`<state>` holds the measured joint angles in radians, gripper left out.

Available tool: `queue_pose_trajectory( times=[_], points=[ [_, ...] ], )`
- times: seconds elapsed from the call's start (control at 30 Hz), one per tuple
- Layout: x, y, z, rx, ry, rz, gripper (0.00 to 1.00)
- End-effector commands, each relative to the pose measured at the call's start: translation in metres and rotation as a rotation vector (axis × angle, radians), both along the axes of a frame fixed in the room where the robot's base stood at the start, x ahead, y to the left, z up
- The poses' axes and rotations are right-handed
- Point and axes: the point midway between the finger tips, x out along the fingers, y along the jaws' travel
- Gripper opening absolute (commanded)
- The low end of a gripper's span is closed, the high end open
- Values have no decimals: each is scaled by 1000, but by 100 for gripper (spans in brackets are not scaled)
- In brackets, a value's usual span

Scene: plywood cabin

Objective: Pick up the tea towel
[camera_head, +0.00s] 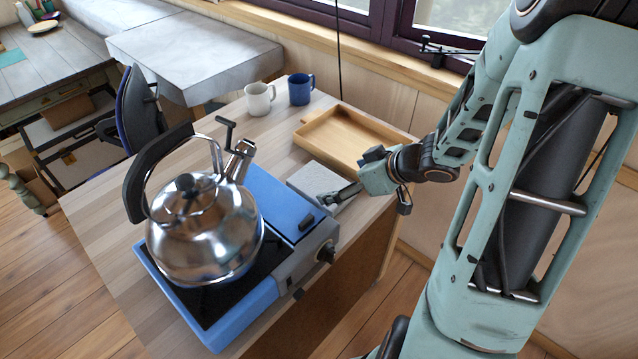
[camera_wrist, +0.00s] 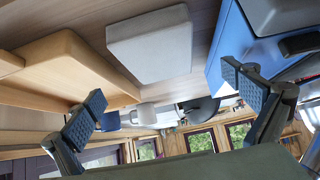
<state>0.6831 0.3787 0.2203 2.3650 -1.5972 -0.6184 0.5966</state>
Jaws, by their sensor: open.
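The tea towel (camera_head: 308,180) is a light grey folded pad lying flat on the wooden counter, between the blue stove and the wooden tray. It also shows in the wrist view (camera_wrist: 150,45), at the top centre. My gripper (camera_head: 345,188) is over the counter at the towel's right side, and one finger hides part of the towel in the head view. In the wrist view my gripper (camera_wrist: 167,102) has its two padded fingers wide apart with nothing between them. The towel appears ahead of the fingertips, and I see no contact in that view.
A blue camping stove (camera_head: 280,200) with a steel kettle (camera_head: 203,225) stands left of the towel. A wooden tray (camera_head: 350,140) lies behind it. A white mug (camera_head: 259,98) and a blue mug (camera_head: 301,89) stand at the back. Bare counter (camera_head: 235,130) shows around the mugs.

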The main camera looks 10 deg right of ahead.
Motion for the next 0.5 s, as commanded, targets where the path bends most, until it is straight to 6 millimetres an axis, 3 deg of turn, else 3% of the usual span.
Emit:
queue_pose_trajectory(
  times=[0.1, 0.5],
  points=[
    [12, 10, -19, 1, 2, 1, 100],
    [38, 28, -47, -2, 1, 1, 100]
  ],
)
